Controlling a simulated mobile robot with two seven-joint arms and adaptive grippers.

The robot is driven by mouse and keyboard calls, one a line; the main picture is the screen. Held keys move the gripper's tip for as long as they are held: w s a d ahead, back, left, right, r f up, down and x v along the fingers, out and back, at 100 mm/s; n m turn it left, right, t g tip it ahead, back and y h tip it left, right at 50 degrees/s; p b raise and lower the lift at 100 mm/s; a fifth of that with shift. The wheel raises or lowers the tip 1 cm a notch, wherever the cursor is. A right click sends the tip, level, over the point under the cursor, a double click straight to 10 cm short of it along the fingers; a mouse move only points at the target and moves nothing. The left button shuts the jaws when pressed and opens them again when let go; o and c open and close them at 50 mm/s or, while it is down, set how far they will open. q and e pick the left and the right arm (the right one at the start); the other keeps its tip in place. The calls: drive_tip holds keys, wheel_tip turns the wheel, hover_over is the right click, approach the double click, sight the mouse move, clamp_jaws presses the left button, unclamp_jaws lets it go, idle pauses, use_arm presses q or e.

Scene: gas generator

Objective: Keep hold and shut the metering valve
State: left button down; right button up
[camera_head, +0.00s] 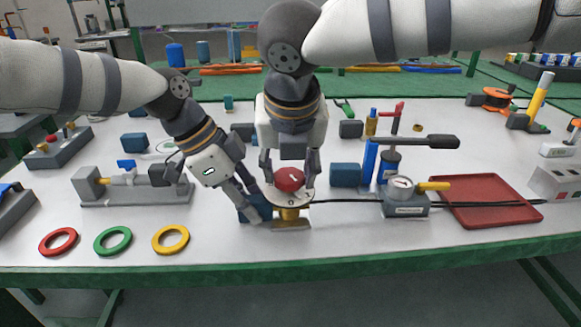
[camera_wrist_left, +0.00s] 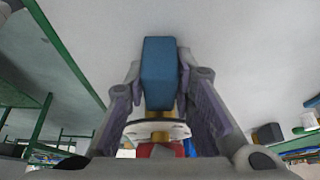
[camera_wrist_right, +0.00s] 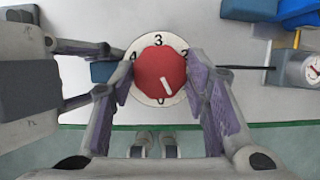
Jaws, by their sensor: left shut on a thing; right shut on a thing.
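The metering valve has a red knob (camera_head: 290,180) on a white dial over a brass body (camera_head: 289,215), with a blue block (camera_head: 250,213) at its left side. My left gripper (camera_head: 254,204) is shut on the blue block, which stands between its fingers in the left wrist view (camera_wrist_left: 160,70). My right gripper (camera_head: 290,176) comes from above and is shut on the red knob. In the right wrist view the knob (camera_wrist_right: 158,72) sits between the fingers. Its white pointer slants to the lower right, between the 2 and the 0; the fingers hide part of the dial.
A black hose runs right from the valve past a pressure gauge (camera_head: 402,187) to a red tray (camera_head: 486,200). A hand pump (camera_head: 390,160) with a long lever stands at right. Red, green and yellow rings (camera_head: 171,240) lie at front left, near the green table edge (camera_head: 330,254).

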drive_tip(key=m+h, duration=0.1)
drive_tip(key=m, duration=0.3)
drive_tip(key=shift+a+m+h, duration=0.15)
drive_tip(key=shift+m+h, duration=0.15)
drive_tip(key=shift+h, duration=0.1)
idle(0.4)
drive_tip(key=o, duration=1.2)
drive_tip(key=shift+c, duration=0.2)
use_arm(q)
drive_tip(key=c, duration=1.3)
unclamp_jaws()
use_arm(e)
drive_tip(key=v, duration=1.2)
drive_tip(key=shift+w, duration=0.2)
drive_tip(key=shift+a, duration=0.15)
